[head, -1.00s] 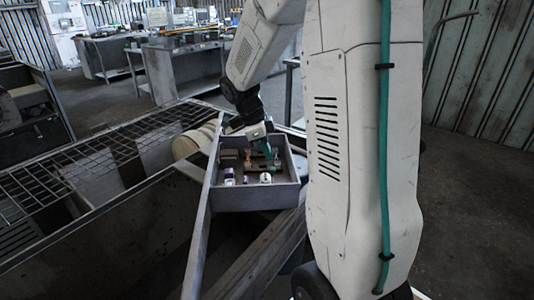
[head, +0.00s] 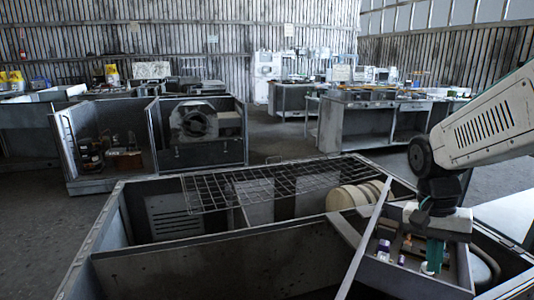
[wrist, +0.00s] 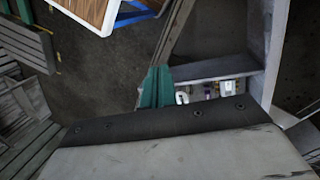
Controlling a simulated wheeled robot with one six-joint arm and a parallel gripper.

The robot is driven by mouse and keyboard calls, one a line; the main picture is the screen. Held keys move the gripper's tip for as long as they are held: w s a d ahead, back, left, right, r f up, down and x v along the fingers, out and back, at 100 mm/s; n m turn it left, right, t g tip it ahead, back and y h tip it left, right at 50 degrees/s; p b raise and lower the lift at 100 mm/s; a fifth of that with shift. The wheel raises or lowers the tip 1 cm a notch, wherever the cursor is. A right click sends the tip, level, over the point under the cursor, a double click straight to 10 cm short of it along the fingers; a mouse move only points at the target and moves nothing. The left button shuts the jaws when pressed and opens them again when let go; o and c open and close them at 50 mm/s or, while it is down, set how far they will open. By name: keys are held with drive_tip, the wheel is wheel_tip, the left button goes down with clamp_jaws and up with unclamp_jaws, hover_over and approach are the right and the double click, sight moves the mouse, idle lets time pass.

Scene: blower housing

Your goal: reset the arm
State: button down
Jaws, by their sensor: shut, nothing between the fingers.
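My gripper (head: 435,262) shows at the right of the head view, its teal fingers pointing down. It is shut with nothing between the fingers. It stands over or in front of a grey open box (head: 405,279) holding small parts; I cannot tell how high above them it is. In the wrist view the teal fingers (wrist: 157,88) are close together, beside the box (wrist: 212,69) and its small white and purple parts. The wrist body hides part of the box.
The box sits at the right of a large open metal housing (head: 230,268) with a wire grid (head: 260,187) and round tan discs (head: 350,196). A smaller housing with a blower (head: 193,122) stands behind. Workbenches (head: 365,130) line the back. Dark floor (head: 35,215) is clear at left.

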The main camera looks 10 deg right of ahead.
drive_tip(key=s+a+r+n+t+y, duration=0.1)
drive_tip(key=s+a+r+n+t, duration=0.2)
drive_tip(key=s+a+n, duration=0.6)
wheel_tip(320, 180, up, 3)
drive_tip(key=shift+s+a+f+t, duration=0.2)
drive_tip(key=shift+s+a+t, duration=0.2)
drive_tip(key=shift+s+a, duration=0.45)
